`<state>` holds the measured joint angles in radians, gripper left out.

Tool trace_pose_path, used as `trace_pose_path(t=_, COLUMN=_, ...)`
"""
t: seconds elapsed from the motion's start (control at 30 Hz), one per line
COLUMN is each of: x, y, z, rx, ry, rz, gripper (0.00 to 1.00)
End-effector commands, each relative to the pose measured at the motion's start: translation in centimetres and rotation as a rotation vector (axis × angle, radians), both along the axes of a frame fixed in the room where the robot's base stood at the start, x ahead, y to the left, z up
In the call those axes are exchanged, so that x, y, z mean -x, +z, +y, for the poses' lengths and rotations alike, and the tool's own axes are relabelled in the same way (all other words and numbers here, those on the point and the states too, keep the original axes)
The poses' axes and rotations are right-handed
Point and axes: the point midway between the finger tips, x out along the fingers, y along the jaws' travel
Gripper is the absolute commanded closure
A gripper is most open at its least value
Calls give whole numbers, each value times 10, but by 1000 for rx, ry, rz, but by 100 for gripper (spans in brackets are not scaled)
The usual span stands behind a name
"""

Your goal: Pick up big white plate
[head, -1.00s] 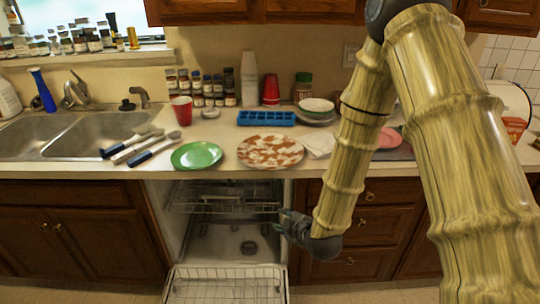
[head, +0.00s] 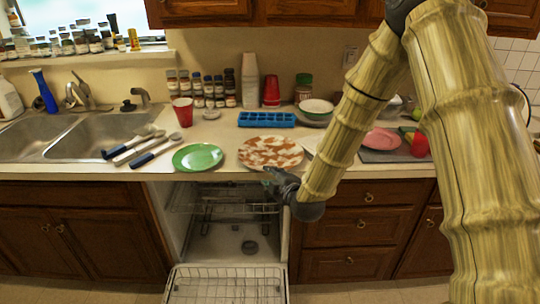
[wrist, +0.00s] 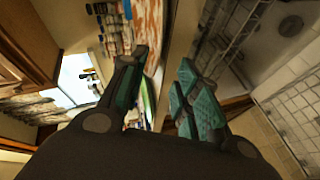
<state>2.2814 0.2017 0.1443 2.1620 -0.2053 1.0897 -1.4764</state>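The big white plate (head: 271,152) lies on the counter near its front edge, covered in brown-orange patches. It also shows at the top of the wrist view (wrist: 150,18), partly cut off. My gripper (head: 268,180) is just below and in front of the plate's front right rim, at the counter edge, pointing left. In the wrist view my gripper (wrist: 165,88) is open, with a gap between its fingers and nothing held. I cannot tell from these views whether a finger touches the plate.
A green plate (head: 198,157) lies left of the big plate. A blue ice tray (head: 266,119) is behind it. A white bowl (head: 317,105) stands behind right, and a pink plate (head: 381,139) lies right of my arm. The open dishwasher (head: 228,276) is below.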

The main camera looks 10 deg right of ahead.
Motion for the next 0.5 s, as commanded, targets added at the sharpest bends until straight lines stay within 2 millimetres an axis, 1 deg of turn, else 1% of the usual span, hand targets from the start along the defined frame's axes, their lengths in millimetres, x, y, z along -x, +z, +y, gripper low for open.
trace_pose_path(t=0.1, x=-11, y=1, z=1, rx=-2, ry=-1, rz=-1, gripper=68)
trace_pose_path(t=0.3, x=-33, y=-5, z=4, rx=-2, ry=-1, rz=-1, gripper=68)
trace_pose_path(t=0.4, x=-42, y=-8, z=5, rx=-2, ry=-1, rz=-1, gripper=68)
trace_pose_path(t=0.5, x=-46, y=-11, z=7, rx=-1, ry=0, rz=1, gripper=68)
